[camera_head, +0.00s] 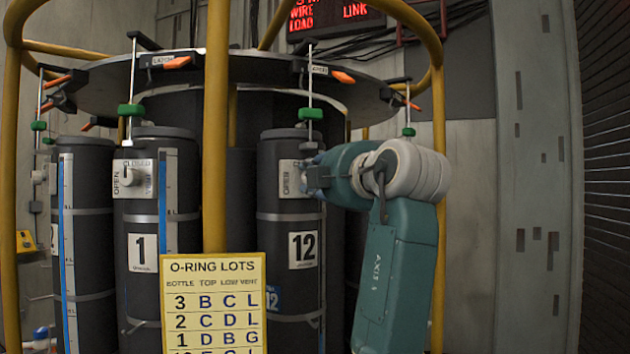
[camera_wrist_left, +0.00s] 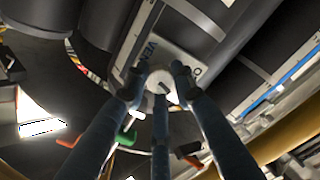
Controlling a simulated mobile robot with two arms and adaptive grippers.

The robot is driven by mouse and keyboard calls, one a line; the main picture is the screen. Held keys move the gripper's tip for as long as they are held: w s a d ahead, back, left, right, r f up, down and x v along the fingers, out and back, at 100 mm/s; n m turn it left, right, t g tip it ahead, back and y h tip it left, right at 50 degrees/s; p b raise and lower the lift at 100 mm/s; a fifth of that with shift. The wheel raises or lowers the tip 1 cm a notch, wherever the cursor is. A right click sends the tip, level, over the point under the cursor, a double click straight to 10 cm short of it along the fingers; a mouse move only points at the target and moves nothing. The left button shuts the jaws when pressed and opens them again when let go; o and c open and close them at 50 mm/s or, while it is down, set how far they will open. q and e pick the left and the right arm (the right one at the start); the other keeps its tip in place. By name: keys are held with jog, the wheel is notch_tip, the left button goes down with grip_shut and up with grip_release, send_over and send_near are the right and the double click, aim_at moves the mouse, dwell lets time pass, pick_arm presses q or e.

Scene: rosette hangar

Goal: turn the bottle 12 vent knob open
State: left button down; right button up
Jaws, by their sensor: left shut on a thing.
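Bottle 12 (camera_head: 285,222) is a dark upright cylinder with a white "12" label (camera_head: 303,250). Its white vent plate (camera_head: 289,179) reads "OPEN" along its left side; my left gripper (camera_head: 314,178) covers the plate's right part and the knob in the head view. In the left wrist view the round, pale vent knob (camera_wrist_left: 160,80) sits on the plate (camera_wrist_left: 148,50), lettered "VEN...". The dark fingers of my left gripper (camera_wrist_left: 160,86) are closed around this knob. How far the knob is turned is hard to tell. My right gripper is not in view.
Bottle 1 (camera_head: 142,285), with its own vent knob (camera_head: 129,177), stands to the left. A yellow post (camera_head: 216,130) and an "O-RING LOTS" sign (camera_head: 213,300) stand in front. Green-knobbed rods (camera_head: 310,114) and orange-handled clamps (camera_head: 343,77) hang around the round top plate.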

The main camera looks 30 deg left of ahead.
pick_arm(q)
jog(key=shift+s+r+n, duration=0.1)
jog(key=shift+n, duration=1.5)
jog(key=c, duration=1.4)
grip_release()
jog(key=shift+s+a, duration=0.1)
jog(key=shift+s, duration=0.05)
jog(key=v, duration=1.2)
